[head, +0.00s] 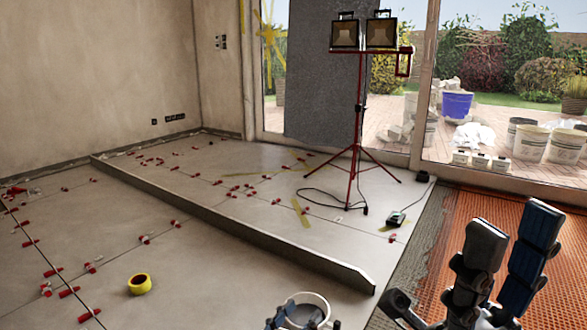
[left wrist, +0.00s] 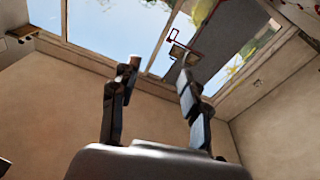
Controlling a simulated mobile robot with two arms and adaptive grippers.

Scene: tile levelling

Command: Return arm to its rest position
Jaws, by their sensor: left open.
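My left gripper (head: 305,322) shows only as dark fingertip parts at the bottom edge of the head view, beside the rim of a white bucket (head: 312,298). The rest of that arm is out of the picture. In the left wrist view, my left gripper (left wrist: 157,76) points up with its two fingers apart and nothing between them. My right gripper (head: 512,232) stands at the lower right of the head view, its fingers upward, apart and empty, over the orange mat.
A red floodlight stand (head: 357,130) stands on the tiles, with its cable on the floor. A long grey straightedge (head: 230,222) crosses the floor. An orange mat (head: 455,235) covers the right side.

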